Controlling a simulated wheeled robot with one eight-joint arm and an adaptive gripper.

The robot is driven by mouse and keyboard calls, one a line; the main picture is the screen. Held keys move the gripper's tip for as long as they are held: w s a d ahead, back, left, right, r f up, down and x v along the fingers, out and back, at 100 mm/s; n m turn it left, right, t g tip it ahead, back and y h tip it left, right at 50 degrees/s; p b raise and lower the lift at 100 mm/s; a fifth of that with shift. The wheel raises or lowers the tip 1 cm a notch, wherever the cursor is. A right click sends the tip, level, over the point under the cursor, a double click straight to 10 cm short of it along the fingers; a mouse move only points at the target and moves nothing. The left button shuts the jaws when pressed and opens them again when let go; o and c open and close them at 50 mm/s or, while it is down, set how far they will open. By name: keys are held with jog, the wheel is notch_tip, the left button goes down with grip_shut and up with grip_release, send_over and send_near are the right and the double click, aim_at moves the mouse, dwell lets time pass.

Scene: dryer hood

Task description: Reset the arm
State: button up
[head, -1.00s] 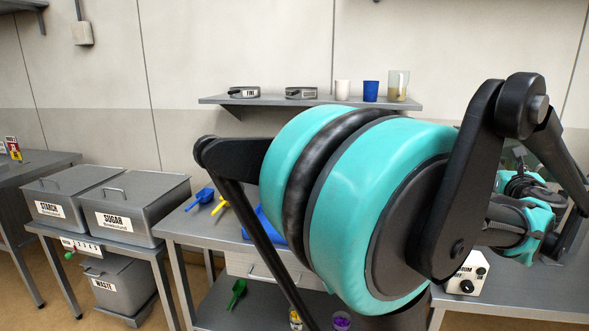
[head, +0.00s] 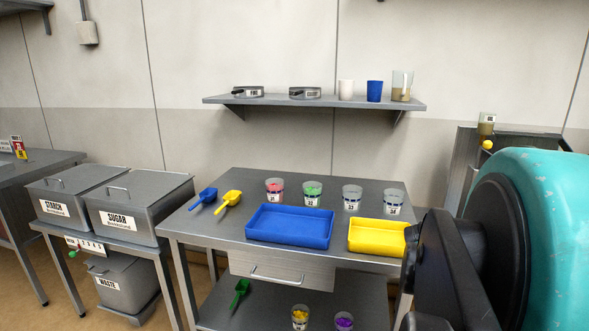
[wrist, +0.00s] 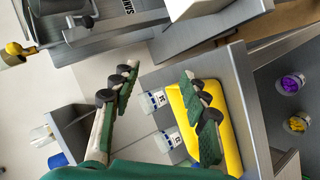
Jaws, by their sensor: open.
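My gripper (wrist: 160,72) shows in the wrist view with its two green-padded fingers spread apart and nothing between them. Beyond the fingers lie the yellow tray (wrist: 228,140) and two labelled clear cups. In the head view my teal and black arm fills the right edge, and my gripper is out of that frame. The yellow tray (head: 375,237) is partly hidden behind my arm. The blue tray (head: 290,227) lies beside it on the steel table (head: 212,222).
Blue and yellow scoops (head: 229,200) and several cups (head: 352,198) stand on the table. A wall shelf (head: 320,103) holds cups and two round tins. Starch and sugar bins (head: 140,205) stand left. A machine with a yellow knob (head: 487,145) is behind my arm.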

jog(key=s+a+f+m+g+y, duration=0.2)
jog(key=s+a+f, duration=0.3)
jog(key=a+f, duration=0.3)
jog(key=s+a+f+m+g+y, duration=0.3)
jog(key=s+a+f+y, duration=0.2)
jog(key=a, duration=0.8)
notch_tip(320, 180, down, 3)
jog(key=shift+s+a+r+m+g+y, duration=0.1)
jog(key=shift+s+a+m+g+y, duration=0.2)
jog(key=shift+s+a+m, duration=0.15)
jog(key=shift+d, duration=0.1)
